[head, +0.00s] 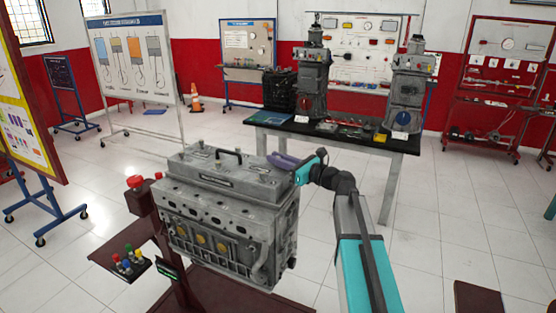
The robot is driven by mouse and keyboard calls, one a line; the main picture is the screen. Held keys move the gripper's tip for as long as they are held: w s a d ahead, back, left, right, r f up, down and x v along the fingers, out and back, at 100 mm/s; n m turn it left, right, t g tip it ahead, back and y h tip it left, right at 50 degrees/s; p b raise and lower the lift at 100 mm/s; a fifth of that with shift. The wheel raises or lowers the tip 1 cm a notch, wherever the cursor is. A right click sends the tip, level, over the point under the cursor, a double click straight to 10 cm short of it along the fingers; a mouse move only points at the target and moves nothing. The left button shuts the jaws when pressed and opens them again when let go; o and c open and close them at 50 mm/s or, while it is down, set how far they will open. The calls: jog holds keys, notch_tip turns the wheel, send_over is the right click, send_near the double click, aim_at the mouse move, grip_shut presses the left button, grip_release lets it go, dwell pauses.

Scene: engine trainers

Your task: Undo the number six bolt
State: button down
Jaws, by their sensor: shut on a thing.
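The grey engine block (232,207) stands on a dark red stand, with its cover (228,176) and black handle on top. Small bolt-like knobs show along the cover, but no number is legible, so I cannot tell which is the number six bolt. My gripper (296,167), at the end of the teal and black arm, is at the right end of the cover. It is shut on a purple-grey piece (281,160) that looks like a tool, at the cover's back right edge. Its fingertips are too small to make out, and I cannot tell whether the piece touches a bolt.
A red button box (136,183) and a panel of coloured knobs (130,262) are at the stand's left. A black-topped table (262,119) with engine parts stands behind. Display boards line the back and left. White tiled floor is open at right.

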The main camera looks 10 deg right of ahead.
jog(key=shift+w+d+n+g+y, duration=0.1)
jog(key=shift+w+n+g+y, duration=0.05)
jog(key=shift+n+g+y, duration=2.05)
jog(key=shift+n+g, duration=0.1)
jog(key=shift+g, duration=0.6)
jog(key=shift+n+g+y+p, duration=0.55)
jog(key=shift+n+g, duration=0.55)
jog(key=shift+g, duration=0.5)
jog(key=shift+s+n+g, duration=0.2)
jog(key=shift+n+g, duration=0.1)
jog(key=shift+g, duration=0.1)
jog(key=c, duration=1.7)
grip_release()
